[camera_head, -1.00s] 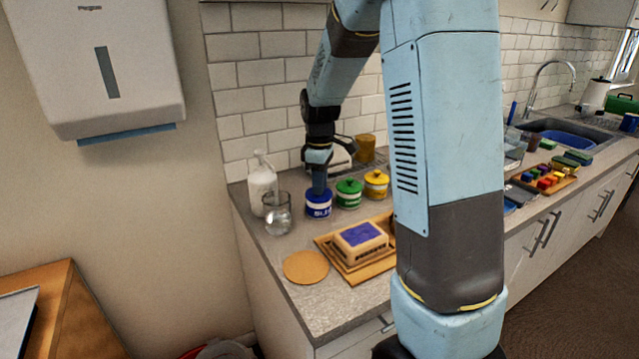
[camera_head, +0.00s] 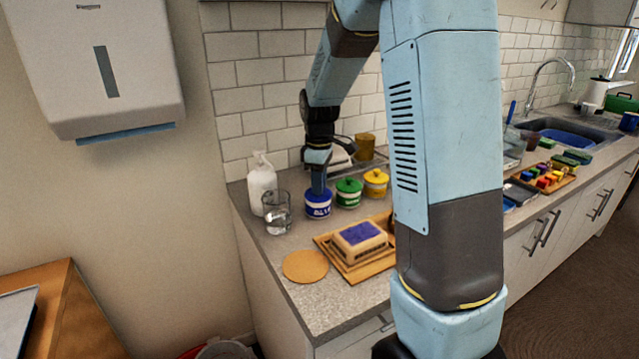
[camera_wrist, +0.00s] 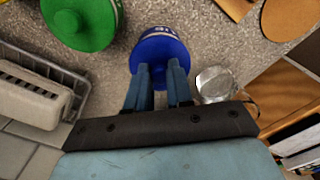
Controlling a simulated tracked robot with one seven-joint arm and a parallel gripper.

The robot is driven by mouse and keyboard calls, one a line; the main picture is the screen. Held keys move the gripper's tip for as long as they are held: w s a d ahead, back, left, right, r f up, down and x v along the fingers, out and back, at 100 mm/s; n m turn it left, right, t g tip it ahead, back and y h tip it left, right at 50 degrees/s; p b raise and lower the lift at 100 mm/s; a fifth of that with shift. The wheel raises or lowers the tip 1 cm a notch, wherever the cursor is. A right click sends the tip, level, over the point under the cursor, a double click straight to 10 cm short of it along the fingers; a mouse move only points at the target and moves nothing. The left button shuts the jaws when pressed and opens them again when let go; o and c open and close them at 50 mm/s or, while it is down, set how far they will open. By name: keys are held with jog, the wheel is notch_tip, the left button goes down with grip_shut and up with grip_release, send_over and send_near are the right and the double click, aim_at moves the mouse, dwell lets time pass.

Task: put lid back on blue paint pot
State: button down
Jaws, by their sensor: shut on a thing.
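The blue paint pot (camera_head: 318,210) stands upright on the counter, left of the green pot, with a white label band. A blue lid (camera_wrist: 160,50) is seen from above in the wrist view and lies over the pot's top. My gripper (camera_head: 319,188) points straight down at the pot, and in the wrist view its two fingers (camera_wrist: 161,70) reach the lid's middle. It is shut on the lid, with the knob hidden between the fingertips. I cannot tell whether the lid is fully seated.
The green pot (camera_head: 348,193) and yellow pot (camera_head: 376,183) stand to the right. A glass jar (camera_head: 277,213) and white bottle (camera_head: 262,180) are close on the left. A wooden board (camera_head: 345,268) with a block and a round cork mat (camera_head: 305,266) lie in front.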

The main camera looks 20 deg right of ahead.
dwell(0.3)
jog(key=shift+c, duration=2.3)
grip_release()
jog(key=shift+r, duration=0.1)
jog(key=shift+r, duration=3.4)
grip_shut()
jog(key=shift+f, duration=2.7)
